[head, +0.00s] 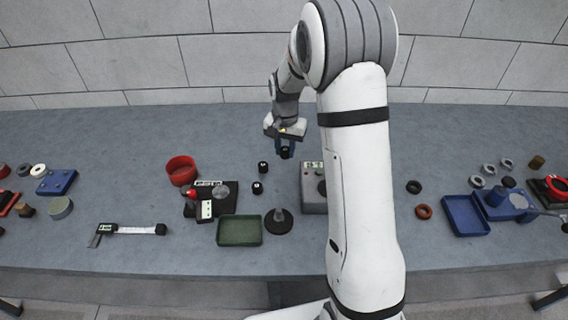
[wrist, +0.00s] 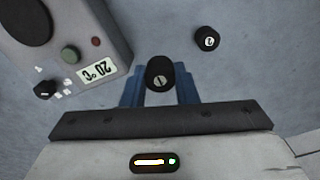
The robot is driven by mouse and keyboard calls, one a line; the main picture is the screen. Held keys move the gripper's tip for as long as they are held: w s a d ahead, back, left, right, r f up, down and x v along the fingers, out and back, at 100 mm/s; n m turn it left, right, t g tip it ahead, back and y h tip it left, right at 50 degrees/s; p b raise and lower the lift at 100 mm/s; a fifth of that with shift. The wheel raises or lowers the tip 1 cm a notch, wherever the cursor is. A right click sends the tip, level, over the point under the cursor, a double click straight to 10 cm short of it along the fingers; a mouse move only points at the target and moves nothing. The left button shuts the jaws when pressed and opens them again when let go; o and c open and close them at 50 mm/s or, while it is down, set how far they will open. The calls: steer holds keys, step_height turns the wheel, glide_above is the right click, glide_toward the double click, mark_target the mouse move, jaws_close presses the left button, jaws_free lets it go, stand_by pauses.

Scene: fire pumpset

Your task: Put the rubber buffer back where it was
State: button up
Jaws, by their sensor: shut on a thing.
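A black rubber buffer (wrist: 160,73), a short cylinder with a pale mark on its end, is between the blue fingers of my gripper (wrist: 160,88) in the wrist view. The gripper is shut on it. In the head view my gripper (head: 285,146) is over the table's middle, with the dark buffer (head: 285,153) at its tips. Whether the buffer touches the table is unclear. Two similar black cylinders stand to its left, one farther back (head: 262,166) and one nearer (head: 257,187). One such cylinder (wrist: 207,40) shows upper right in the wrist view.
A grey device with a 20 °C display (wrist: 88,45) stands close to my gripper, and also shows in the head view (head: 312,201). A green tray (head: 240,231), a red bowl (head: 181,170) and a black stand (head: 278,222) lie to the left. The table behind is clear.

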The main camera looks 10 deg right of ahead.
mark_target(285, 156)
step_height(285, 156, down, 4)
steer(key=shift+r, duration=0.1)
steer(key=shift+f+p, duration=0.3)
steer(key=shift+f, duration=1.6)
steer(key=shift+s, duration=0.1)
steer(key=shift+f, duration=0.15)
steer(key=o, duration=1)
